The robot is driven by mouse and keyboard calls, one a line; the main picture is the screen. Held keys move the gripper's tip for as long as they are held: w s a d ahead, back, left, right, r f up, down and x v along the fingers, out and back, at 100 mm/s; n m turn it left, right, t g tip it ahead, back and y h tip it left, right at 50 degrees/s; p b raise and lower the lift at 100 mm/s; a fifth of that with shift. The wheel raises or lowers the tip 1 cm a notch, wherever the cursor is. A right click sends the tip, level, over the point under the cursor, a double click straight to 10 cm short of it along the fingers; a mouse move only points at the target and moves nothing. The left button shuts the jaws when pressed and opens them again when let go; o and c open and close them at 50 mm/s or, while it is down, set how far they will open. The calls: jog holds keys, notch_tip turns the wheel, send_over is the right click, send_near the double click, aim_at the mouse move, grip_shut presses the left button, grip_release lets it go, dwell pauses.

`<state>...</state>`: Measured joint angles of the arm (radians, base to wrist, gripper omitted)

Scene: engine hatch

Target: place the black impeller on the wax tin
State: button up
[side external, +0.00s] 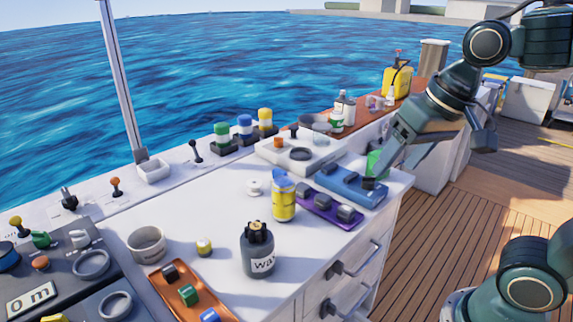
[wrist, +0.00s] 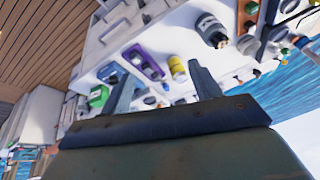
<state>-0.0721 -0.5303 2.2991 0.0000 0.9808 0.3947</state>
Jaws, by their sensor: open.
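The wax tin (side external: 262,262) is a dark grey cylinder with a white label, upright on the white counter. The black impeller (side external: 258,233), with a brass-coloured centre, sits on top of the tin. In the wrist view the tin (wrist: 208,24) is at the top, with the dark impeller (wrist: 220,41) at its end. My gripper (side external: 374,178) is over the right part of the counter near the blue tray, well apart from the tin. In the wrist view its two fingers (wrist: 160,71) are spread with nothing held between them.
A yellow can (side external: 284,204) with a blue top stands behind the tin. A purple tray (side external: 318,207) and a blue tray (side external: 342,187) hold dark parts.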

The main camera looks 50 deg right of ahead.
jog(key=s+f+n, duration=0.1)
jog(key=s+d+f+n, duration=0.1)
jog(key=s, duration=0.1)
jog(key=s+f+n+t, duration=0.1)
jog(key=s, duration=0.1)
jog(key=shift+d+n, duration=0.3)
